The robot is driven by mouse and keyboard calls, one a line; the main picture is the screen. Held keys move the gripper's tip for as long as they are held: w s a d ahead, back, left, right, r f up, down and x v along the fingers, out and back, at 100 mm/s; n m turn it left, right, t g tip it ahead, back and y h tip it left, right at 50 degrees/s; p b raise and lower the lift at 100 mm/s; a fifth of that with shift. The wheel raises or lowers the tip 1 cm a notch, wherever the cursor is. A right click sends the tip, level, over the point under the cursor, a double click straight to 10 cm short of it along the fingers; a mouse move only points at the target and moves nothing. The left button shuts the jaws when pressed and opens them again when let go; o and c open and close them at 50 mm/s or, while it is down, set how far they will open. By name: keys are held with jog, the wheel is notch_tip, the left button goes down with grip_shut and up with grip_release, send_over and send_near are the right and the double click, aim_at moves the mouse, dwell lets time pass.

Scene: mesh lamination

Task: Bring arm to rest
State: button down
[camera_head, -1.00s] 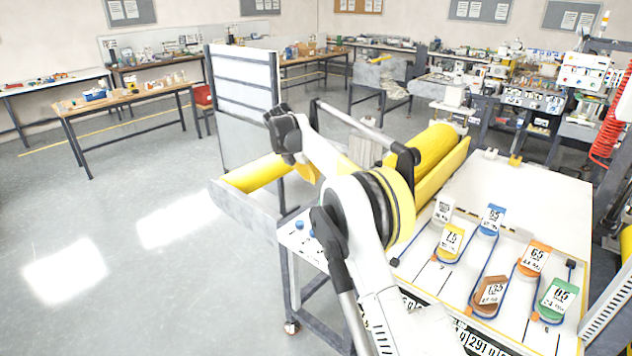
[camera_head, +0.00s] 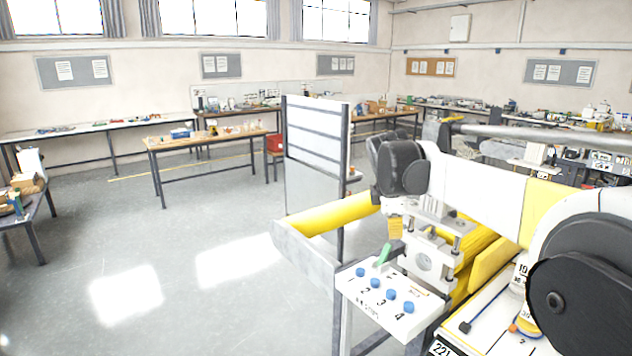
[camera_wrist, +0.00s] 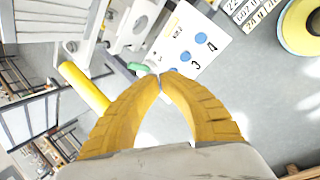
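My arm (camera_head: 480,190) reaches in from the right in the head view, its dark wrist joint above a machine. My gripper (camera_wrist: 160,77) shows in the wrist view as two yellow fingers with their tips together and nothing visible between them. In the head view a yellow finger part (camera_head: 395,228) hangs below the wrist, above a green lever (camera_head: 382,254). The lever (camera_wrist: 138,67) also shows just left of the fingertips in the wrist view; I cannot tell whether they touch.
A white panel with blue numbered buttons (camera_head: 376,283) sits below the gripper. A metal-framed board (camera_head: 316,150) and a yellow roll (camera_head: 340,214) in a grey tray stand left of it. Work tables (camera_head: 205,143) line the back. The floor at left is clear.

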jog(key=s+f+m+t+y+b, duration=0.1)
jog(key=s+f+m+b, duration=0.25)
jog(key=s, duration=0.55)
jog(key=s+f+m+b, duration=0.2)
jog(key=s+m, duration=0.2)
jog(key=s, duration=0.5)
jog(key=s+a+f+m+t+y+b, duration=0.1)
jog(key=s+f+m+b, duration=0.4)
jog(key=s+f+m, duration=0.4)
jog(key=s+f, duration=0.6)
jog(key=s, duration=0.1)
jog(key=shift+s+f+t+y+b, duration=0.2)
jog(key=shift+s+t+y+b, duration=0.1)
jog(key=shift+s+t, duration=0.1)
